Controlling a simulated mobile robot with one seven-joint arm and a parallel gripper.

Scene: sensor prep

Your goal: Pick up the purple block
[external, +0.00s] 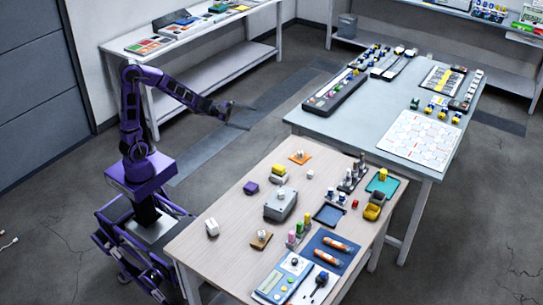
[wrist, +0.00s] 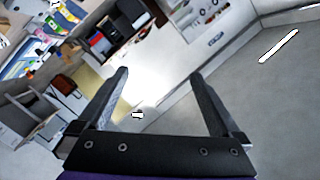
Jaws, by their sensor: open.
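The purple block (external: 251,187) sits on the light wooden table (external: 212,255), near its left edge in the external view. It is small and stands clear of the things around it. My gripper (external: 243,115) is raised beyond the table's far left end, well apart from the block. In the wrist view my gripper (wrist: 158,90) has its two dark fingers spread wide with nothing between them. The wrist view faces the room and a wall, and I do not make out the purple block there.
A yellow block (external: 278,170), an orange tile (external: 300,157) and a grey box (external: 281,204) with a white piece on top stand near the purple block. White blocks (external: 212,227) lie nearer the front left. A grey-blue table (external: 340,125) adjoins behind.

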